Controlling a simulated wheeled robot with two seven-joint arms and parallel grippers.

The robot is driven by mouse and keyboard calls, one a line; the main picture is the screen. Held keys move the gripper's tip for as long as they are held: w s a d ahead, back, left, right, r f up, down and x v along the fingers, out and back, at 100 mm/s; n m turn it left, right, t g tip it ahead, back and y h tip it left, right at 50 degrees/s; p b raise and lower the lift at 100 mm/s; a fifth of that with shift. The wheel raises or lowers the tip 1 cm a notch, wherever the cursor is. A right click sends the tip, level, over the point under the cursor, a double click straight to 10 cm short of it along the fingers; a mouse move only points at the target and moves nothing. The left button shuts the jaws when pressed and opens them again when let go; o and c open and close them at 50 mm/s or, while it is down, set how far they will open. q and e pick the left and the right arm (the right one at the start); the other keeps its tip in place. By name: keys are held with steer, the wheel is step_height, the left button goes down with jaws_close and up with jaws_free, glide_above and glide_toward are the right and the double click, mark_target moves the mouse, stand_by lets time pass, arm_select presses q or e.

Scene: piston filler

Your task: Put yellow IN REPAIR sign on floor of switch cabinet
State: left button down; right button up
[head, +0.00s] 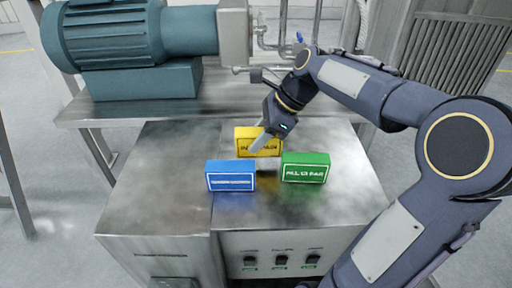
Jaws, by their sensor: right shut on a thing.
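The yellow sign (244,146) stands on the metal cabinet top (160,205), behind a blue sign and a green sign. Its lettering is partly covered by my right gripper. My right gripper (262,146) reaches down from the upper right and is shut on the yellow sign. I cannot tell whether the sign is lifted off the surface. My left gripper is not in view. The inside floor of the switch cabinet does not show.
The blue sign (231,176) stands close in front on the left, the green sign (305,168) close on the right. Switches (282,260) line the cabinet front. A teal motor (110,40) stands on a bench behind. The left part of the cabinet top is clear.

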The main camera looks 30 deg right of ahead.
steer(key=shift+f, duration=1.7)
steer(key=shift+s+f, duration=0.1)
steer(key=o, duration=1)
